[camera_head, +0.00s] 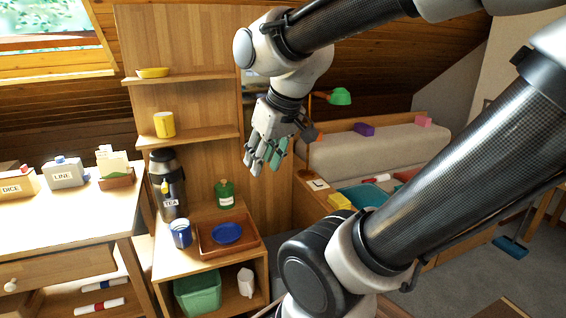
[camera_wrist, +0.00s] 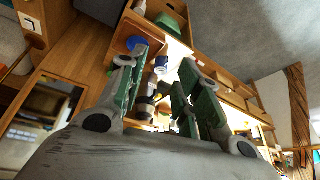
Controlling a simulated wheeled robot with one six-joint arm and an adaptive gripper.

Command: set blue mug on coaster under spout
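The blue mug (camera_head: 181,234) stands upright on the low wooden cabinet, in front of the dark TEA flask (camera_head: 169,188), with a yellow spout part (camera_head: 165,187) on its front. I cannot make out a coaster beneath the mug. A flat blue disc (camera_head: 228,233) lies in the brown tray (camera_head: 209,249) to the right; I cannot tell whether it is a coaster or a plate. In the wrist view the mug (camera_wrist: 161,62) shows small between the spread fingers (camera_wrist: 160,85).
A green labelled canister (camera_head: 225,193) stands behind the tray. A yellow mug (camera_head: 164,124) and yellow dish (camera_head: 152,72) sit on shelves above. A green bin (camera_head: 198,294) and white jug (camera_head: 245,282) are below. A desk (camera_head: 60,225) with boxes stands at left.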

